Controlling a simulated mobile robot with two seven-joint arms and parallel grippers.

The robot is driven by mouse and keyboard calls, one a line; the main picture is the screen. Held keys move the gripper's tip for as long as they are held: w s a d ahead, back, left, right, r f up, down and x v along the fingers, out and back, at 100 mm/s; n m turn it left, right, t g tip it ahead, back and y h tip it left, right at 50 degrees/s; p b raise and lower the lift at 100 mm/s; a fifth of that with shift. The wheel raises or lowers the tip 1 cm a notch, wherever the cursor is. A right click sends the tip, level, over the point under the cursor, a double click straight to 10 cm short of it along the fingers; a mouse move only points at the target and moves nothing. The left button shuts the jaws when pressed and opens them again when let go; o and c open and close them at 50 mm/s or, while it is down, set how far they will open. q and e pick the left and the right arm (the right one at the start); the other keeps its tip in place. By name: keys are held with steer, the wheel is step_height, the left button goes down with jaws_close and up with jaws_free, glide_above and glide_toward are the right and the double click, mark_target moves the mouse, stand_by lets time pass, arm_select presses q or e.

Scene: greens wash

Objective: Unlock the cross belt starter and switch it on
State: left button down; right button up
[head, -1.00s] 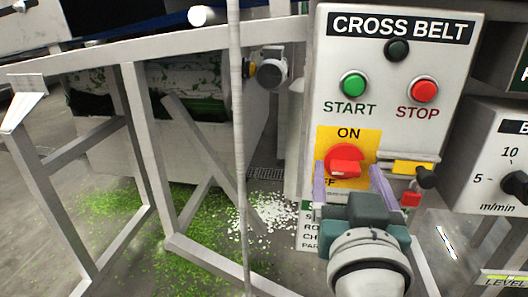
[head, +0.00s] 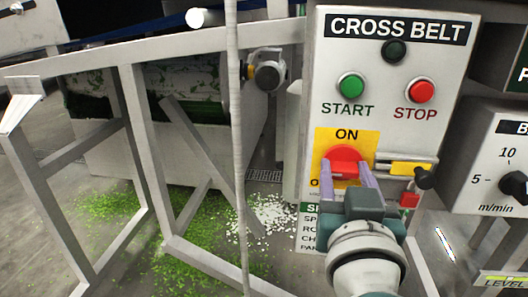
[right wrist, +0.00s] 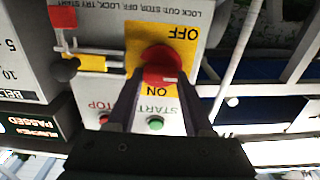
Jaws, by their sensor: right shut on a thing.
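The cross belt starter (head: 455,60) is a pale box with a green START button (head: 351,86), a red STOP button (head: 421,92) and a dark lamp (head: 395,50). Its red rotary switch (head: 343,157) sits on a yellow plate, ON above and OFF partly hidden below. My right gripper (head: 352,178) is shut on the switch's red handle; the right wrist view shows the fingers either side of the switch (right wrist: 160,62). Right of the switch is a sliding bolt with a yellow band (head: 408,168) and black knob (head: 425,178). My left gripper is not in view.
A speed box with a black dial (head: 514,183) stands close on the right. A grey frame (head: 140,150) fills the left, with green scraps (head: 180,235) on the floor.

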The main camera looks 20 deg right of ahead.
jaws_close()
